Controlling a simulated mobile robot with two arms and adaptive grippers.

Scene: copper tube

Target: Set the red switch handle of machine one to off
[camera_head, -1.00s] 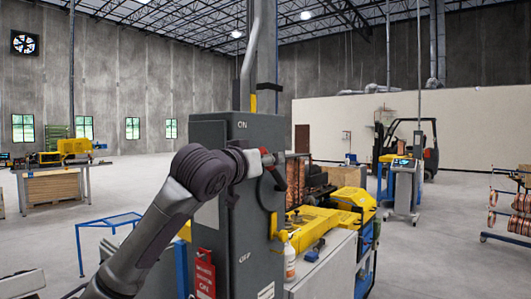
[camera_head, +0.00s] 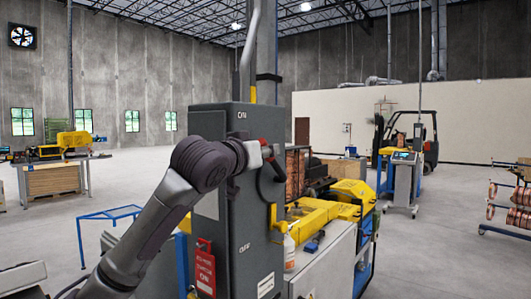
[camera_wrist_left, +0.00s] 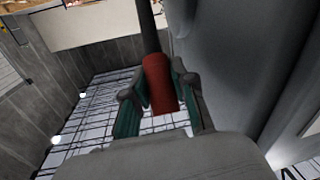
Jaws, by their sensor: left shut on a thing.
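The grey switch cabinet (camera_head: 235,218) of the machine stands in the middle of the head view, marked ON near its top and OFF lower down. The red switch handle (camera_head: 265,143) is at its right side, up near the ON mark. My left gripper (camera_head: 269,152) is at the handle, its arm crossing in front of the cabinet. In the left wrist view, the red handle (camera_wrist_left: 160,84) lies between the two green-padded fingers of my left gripper (camera_wrist_left: 158,90), which is shut on it. A dark lever runs on from the red grip. My right gripper is not in view.
A red tag (camera_head: 205,268) hangs low on the cabinet front. Yellow machinery (camera_head: 308,214) and a white bottle (camera_head: 288,252) are close on the right. A blue frame stand (camera_head: 110,215) is at the left. Open floor lies beyond.

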